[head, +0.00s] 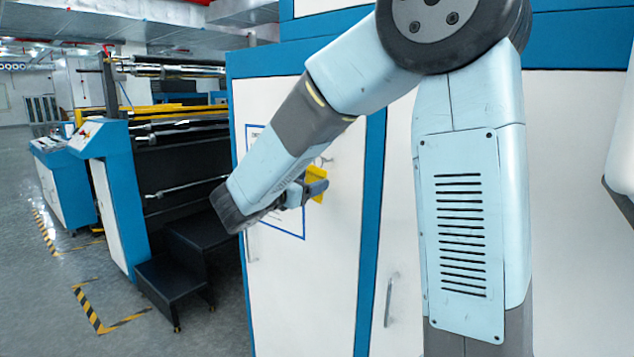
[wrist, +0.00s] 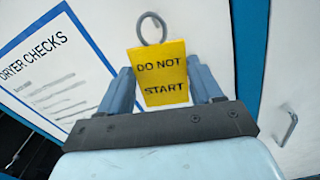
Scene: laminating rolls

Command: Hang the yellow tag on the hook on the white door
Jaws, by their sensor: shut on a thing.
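The yellow tag (head: 316,176) is held by my gripper (head: 308,188) in front of the white door (head: 335,235) in the head view. In the wrist view the tag (wrist: 160,73) reads "DO NOT START" and stands nearly upright between the two blue fingers of my gripper (wrist: 163,88). A grey ring (wrist: 151,28) rises from the tag's top edge. The white door (wrist: 110,28) lies behind it.
A blue-bordered sheet headed "DRYER CHECKS" (wrist: 55,65) is on the door, left of the tag. A door handle (wrist: 289,127) shows at the right. Black steps (head: 175,272) and roll machinery (head: 180,140) stand left of the door. Floor (head: 50,300) is open at the far left.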

